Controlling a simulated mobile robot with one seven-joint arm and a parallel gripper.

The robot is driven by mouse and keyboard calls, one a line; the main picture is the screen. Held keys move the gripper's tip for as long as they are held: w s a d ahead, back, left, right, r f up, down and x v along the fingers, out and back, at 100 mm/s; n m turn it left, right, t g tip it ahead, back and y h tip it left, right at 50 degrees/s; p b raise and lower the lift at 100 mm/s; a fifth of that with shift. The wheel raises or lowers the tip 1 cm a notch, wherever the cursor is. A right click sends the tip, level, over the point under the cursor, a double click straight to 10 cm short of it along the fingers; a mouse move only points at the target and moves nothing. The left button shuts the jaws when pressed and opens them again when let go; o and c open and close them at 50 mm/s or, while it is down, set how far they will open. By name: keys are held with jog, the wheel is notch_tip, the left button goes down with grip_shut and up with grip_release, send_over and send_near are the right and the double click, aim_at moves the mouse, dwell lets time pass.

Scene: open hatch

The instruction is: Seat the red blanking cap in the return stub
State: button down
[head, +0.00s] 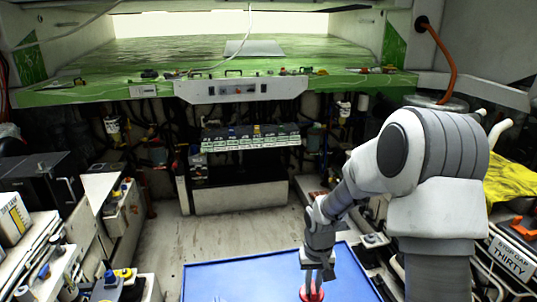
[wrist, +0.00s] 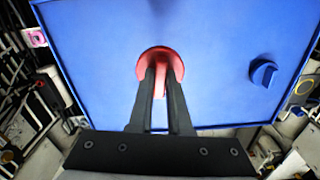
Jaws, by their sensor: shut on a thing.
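The red blanking cap (wrist: 160,52) has a round red disc and a narrower red part between my fingers. My gripper (wrist: 161,75) is shut on that narrower part. In the head view, my gripper (head: 318,272) points down near the bottom edge, with the red cap (head: 311,294) below it, partly cut off by the frame. The cap is over a flat blue surface (head: 230,280); I cannot tell whether it touches it. I cannot pick out the return stub for certain in either view.
A round blue knob-like piece (wrist: 263,72) stands on the blue surface at right in the wrist view. Cluttered equipment lines both sides, with a black box (head: 38,180) at left and a yellow cloth (head: 510,182) at right. The pale floor (head: 220,225) beyond the blue surface is clear.

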jog(key=s, duration=0.1)
jog(key=s+d+r, duration=0.1)
jog(key=s+d, duration=0.1)
jog(key=shift+d+r, duration=0.2)
jog(key=shift+r, duration=0.1)
jog(key=shift+d, duration=0.2)
dwell(1.0)
